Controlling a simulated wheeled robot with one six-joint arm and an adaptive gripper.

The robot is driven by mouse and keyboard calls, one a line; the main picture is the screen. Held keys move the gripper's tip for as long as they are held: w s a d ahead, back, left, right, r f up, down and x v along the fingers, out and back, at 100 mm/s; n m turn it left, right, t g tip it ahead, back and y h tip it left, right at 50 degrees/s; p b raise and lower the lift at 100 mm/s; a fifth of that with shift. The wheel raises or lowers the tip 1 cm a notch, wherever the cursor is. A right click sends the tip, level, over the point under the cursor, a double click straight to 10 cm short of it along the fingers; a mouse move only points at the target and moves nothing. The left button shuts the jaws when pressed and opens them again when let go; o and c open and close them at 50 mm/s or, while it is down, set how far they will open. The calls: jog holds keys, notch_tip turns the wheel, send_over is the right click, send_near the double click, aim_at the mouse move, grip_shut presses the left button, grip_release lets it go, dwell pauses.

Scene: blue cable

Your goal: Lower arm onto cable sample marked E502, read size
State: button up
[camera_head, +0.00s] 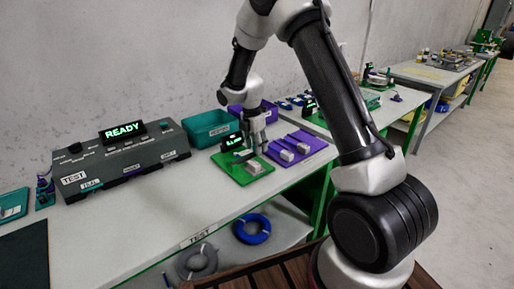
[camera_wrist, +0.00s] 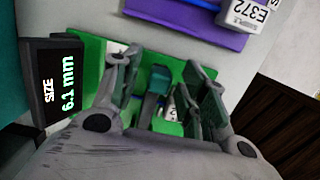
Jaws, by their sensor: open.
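My gripper (camera_head: 255,148) is low over the green board (camera_head: 229,169) on the bench. In the wrist view my gripper (camera_wrist: 162,85) is open, its fingers apart over the same board. Between the fingers a white label (camera_wrist: 171,113) shows partly, with a "2" legible; the rest of its marking is hidden. A grey-white block (camera_head: 255,168) sits on the board in the head view. A black display (camera_wrist: 58,80) beside the board reads "SIZE 6.1 mm"; it also shows in the head view (camera_head: 232,143). I cannot tell whether the fingers touch the sample.
A purple tray (camera_head: 310,141) with pale blocks lies right of the board; one block (camera_wrist: 245,14) is marked E372. A grey tester (camera_head: 120,160) reading "READY" stands left. A teal bin (camera_head: 208,128) is behind.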

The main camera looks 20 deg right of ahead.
notch_tip(320, 180, up, 11)
jog(key=a, duration=0.1)
jog(key=shift+s+a+f, duration=0.15)
jog(key=shift+s, duration=0.05)
jog(key=s+d+r+m+t, duration=0.1)
jog(key=s+r+m, duration=0.4)
jog(key=s, duration=0.7)
jog(key=s+d+r+m+t+y, duration=0.1)
jog(key=s+d+r+m, duration=0.3)
jog(key=s+m, duration=0.5)
jog(key=s+d+r+m+t, duration=0.2)
jog(key=s+r+m, duration=0.4)
jog(key=s, duration=0.8)
jog(key=shift+s+d+r+m+y, duration=0.3)
jog(key=shift+s+d+m, duration=0.1)
jog(key=shift+m, duration=0.4)
